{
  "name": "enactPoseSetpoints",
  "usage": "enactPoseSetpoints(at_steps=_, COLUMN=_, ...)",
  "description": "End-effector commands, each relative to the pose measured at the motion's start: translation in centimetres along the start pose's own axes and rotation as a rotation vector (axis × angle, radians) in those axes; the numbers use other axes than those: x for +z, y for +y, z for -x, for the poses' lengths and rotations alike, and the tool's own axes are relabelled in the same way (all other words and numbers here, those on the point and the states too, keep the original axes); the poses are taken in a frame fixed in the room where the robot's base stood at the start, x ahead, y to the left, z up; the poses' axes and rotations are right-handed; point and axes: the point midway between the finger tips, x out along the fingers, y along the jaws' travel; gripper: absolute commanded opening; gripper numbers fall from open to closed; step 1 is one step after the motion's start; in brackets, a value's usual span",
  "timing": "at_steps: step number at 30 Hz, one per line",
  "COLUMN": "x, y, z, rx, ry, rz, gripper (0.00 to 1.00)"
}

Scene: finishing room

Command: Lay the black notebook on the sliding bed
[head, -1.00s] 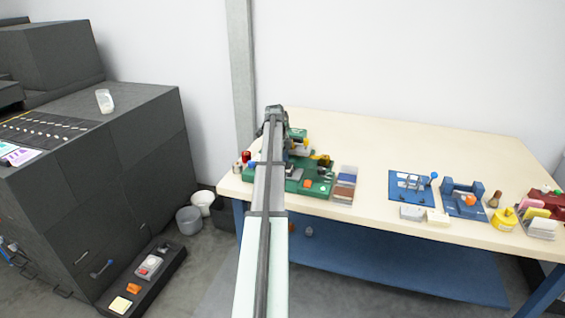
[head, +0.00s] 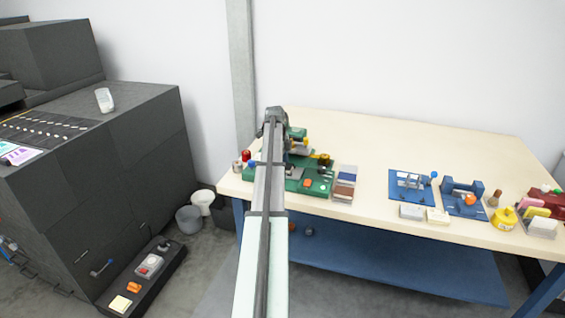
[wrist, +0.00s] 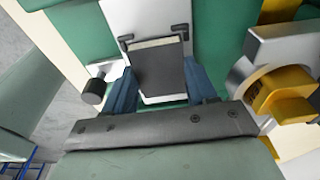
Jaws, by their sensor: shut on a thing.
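In the wrist view the black notebook (wrist: 160,70), dark with a cream page edge at its far end, is between the blue fingers of my gripper (wrist: 163,84), which is shut on it. Beyond and partly under it is a pale metal plate, the sliding bed (wrist: 145,16), with small dark stops near the notebook's far corners. I cannot tell whether the notebook touches the bed. In the head view the green machine (head: 318,186) stands on the table's left end, partly hidden by my arm. My gripper and the notebook cannot be made out there.
A metal ring with a yellow part (wrist: 285,95) is close on the right in the wrist view, and a dark knob (wrist: 94,92) on the left. On the table (head: 400,140) are a swatch stack (head: 345,182) and blue fixtures (head: 410,185). The table's back is clear.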

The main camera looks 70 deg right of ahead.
Motion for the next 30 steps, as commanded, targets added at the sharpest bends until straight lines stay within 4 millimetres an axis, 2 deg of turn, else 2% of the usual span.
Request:
enactPoseSetpoints(at_steps=7, x=0.1, y=0.0, z=-0.4, rx=0.0, ry=0.0, rz=0.0, gripper=0.3)
enactPoseSetpoints(at_steps=8, x=0.1, y=0.0, z=-0.4, rx=0.0, ry=0.0, rz=0.0, gripper=0.58)
enactPoseSetpoints(at_steps=11, x=0.1, y=0.0, z=-0.4, rx=0.0, ry=0.0, rz=0.0, gripper=0.67)
enactPoseSetpoints(at_steps=20, x=0.1, y=0.0, z=-0.1, rx=0.0, ry=0.0, rz=0.0, gripper=0.67)
enactPoseSetpoints(at_steps=30, x=0.1, y=-0.1, z=2.0, rx=-0.001, ry=0.0, rz=0.0, gripper=0.67)
